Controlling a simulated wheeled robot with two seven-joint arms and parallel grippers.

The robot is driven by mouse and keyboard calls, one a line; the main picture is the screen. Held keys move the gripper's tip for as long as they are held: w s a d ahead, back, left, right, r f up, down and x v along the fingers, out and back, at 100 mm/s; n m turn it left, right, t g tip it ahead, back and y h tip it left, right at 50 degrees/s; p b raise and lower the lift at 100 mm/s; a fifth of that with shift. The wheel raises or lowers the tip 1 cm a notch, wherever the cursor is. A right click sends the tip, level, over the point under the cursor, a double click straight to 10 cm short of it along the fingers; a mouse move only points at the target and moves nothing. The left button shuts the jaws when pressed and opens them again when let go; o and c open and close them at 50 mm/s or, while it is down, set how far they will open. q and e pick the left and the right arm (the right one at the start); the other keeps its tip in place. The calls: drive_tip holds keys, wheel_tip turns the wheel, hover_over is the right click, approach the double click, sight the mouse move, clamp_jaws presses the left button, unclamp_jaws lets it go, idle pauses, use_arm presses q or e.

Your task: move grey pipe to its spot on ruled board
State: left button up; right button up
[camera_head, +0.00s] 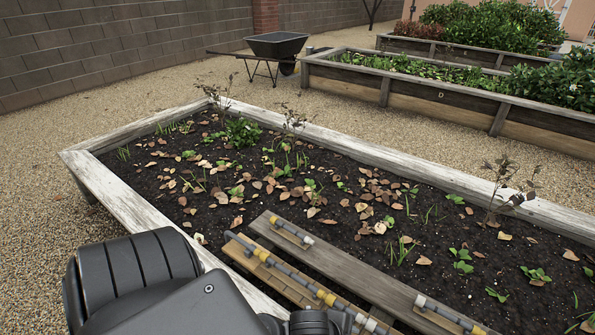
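A short grey pipe (291,231) with a pale end lies on a weathered grey plank (350,270) across the raised bed. A second grey pipe (452,317) with a pale end lies at the plank's near right end. A longer grey pipe run (292,275) with yellow fittings lies along a light-brown board (243,259) beside the plank. I cannot make out ruled marks on this board. My dark arm covers the lower left, hiding part of the bed's near edge. Neither gripper's fingers show. I cannot tell which pipe is the task's.
The bed's pale timber rim (142,212) surrounds dark soil (345,222) with dry leaves and small plants. Thin twiggy plants (497,190) stand up near the far rim. A wheelbarrow (276,48) and another raised bed (450,97) stand beyond open gravel (340,125).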

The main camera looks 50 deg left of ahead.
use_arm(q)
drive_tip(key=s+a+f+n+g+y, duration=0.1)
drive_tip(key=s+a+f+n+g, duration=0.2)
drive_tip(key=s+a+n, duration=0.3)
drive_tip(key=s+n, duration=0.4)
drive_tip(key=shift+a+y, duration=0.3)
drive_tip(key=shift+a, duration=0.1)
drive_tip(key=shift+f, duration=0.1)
